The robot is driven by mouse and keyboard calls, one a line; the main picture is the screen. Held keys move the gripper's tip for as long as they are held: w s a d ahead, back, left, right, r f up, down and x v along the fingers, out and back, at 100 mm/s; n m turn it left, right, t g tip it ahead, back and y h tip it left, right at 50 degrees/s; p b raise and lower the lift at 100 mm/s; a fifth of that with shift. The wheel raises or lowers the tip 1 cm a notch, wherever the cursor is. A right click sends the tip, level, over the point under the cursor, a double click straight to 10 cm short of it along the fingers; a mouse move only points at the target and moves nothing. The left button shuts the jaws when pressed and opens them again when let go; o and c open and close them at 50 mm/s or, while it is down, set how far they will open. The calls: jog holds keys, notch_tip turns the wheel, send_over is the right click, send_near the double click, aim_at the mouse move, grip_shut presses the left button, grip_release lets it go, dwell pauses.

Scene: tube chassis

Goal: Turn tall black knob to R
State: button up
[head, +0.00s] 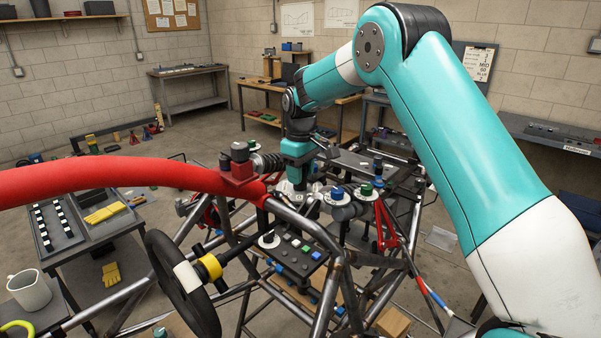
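My gripper (296,176) points down over the middle of the tube chassis, at the end of my teal arm. Its fingertips are small and partly hidden by the chassis parts, so I cannot tell whether they are open or hold anything. A black knob (268,236) on a white round dial stands at the left of the black button panel, nearer than my gripper. A blue-topped knob (337,191) and a green-topped knob (366,187) stand on white dials right of my gripper. Dark upright posts (378,165) show behind them. Dial letters are too small to read.
A red padded tube (120,172) crosses the left foreground. A steering wheel (183,284) and bare metal tubes (330,262) stand close around the panel. A bench (85,235) with yellow gloves is at left; a white mug (29,290) is nearer. Open floor lies behind the chassis.

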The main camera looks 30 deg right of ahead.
jog(key=shift+r, duration=0.1)
notch_tip(320, 180, up, 17)
jog(key=b, duration=0.3)
jog(key=shift+r, duration=0.15)
jog(key=shift+s, duration=0.1)
dwell(0.5)
jog(key=s+a+f+y+b, duration=0.1)
jog(key=s+a+f, duration=0.4)
jog(key=s, duration=0.7)
jog(key=s+a+f+y+b, duration=0.1)
jog(key=s+a+f+b, duration=0.2)
jog(key=s, duration=1)
jog(key=s+a+f+n+y+b, duration=0.1)
jog(key=s+a+f+y, duration=0.1)
jog(key=s+a+f, duration=0.6)
jog(key=s, duration=0.4)
jog(key=shift+s+f+b, duration=0.15)
jog(key=shift+s+b, duration=0.25)
